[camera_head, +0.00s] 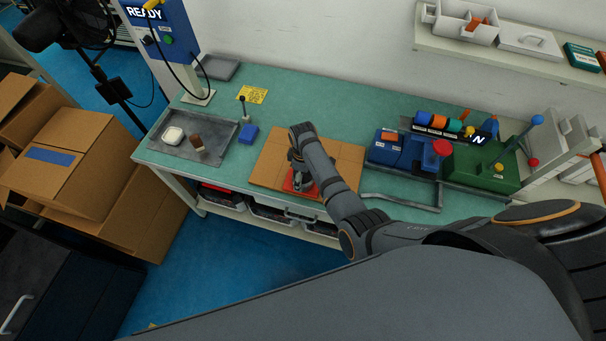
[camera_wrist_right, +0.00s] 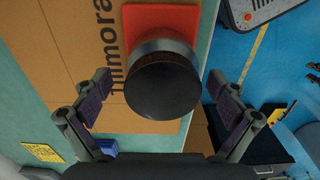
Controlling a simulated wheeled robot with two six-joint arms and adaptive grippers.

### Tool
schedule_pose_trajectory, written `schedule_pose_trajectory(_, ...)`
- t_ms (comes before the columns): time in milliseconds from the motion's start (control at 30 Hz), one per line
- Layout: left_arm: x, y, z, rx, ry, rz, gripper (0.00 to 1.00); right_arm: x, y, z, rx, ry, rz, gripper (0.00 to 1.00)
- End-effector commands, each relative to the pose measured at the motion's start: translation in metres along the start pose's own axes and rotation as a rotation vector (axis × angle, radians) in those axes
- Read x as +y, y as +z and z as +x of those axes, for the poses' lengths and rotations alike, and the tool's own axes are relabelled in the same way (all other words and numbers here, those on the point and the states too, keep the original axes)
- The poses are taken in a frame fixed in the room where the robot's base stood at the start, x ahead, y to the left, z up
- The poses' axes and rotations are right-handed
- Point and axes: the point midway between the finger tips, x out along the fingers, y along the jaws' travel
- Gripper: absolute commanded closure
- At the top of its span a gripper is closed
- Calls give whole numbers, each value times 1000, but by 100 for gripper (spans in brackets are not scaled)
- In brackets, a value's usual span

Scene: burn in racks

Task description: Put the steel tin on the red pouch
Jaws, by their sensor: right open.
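The steel tin (camera_wrist_right: 163,88), a round can with a dark top and a metallic side, shows in the right wrist view between the spread fingers of my right gripper (camera_wrist_right: 154,90). Its visible base edge meets the red pouch (camera_wrist_right: 150,20), and it appears to stand upright on it; the rest of the base is hidden. The fingers are open, with a gap on both sides of the tin. In the head view, my right gripper (camera_head: 299,178) is over the red pouch (camera_head: 289,186), and my arm partly covers the tin. My left gripper is not in view.
The pouch lies on a cardboard sheet (camera_head: 265,165) on the green bench (camera_head: 350,118). A grey tray (camera_head: 180,143) with a white item and a brown-topped item is to the left, beside a blue block (camera_head: 248,134). Blue and green fixtures (camera_head: 480,169) stand to the right.

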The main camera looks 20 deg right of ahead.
Motion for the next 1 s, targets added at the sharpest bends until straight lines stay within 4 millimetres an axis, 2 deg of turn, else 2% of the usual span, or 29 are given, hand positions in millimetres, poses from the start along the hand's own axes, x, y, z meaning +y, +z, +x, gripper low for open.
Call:
schedule_pose_trajectory(33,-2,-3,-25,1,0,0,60,0,0,-24,0,1,0,3)
schedule_pose_trajectory(167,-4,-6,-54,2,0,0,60,0,0,-52,1,1,0,3)
schedule_pose_trajectory(200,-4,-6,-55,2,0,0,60,1,-1,-56,2,2,0,3)
schedule_pose_trajectory(267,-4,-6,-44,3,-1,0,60,1,-1,-62,3,4,0,3)
schedule_pose_trajectory(433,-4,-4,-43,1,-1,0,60,1,-1,-91,2,3,0,3)
schedule_pose_trajectory(600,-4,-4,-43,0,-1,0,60,0,0,-101,1,1,0,3)
schedule_pose_trajectory(1000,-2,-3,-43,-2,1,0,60,0,0,-101,0,0,0,3)
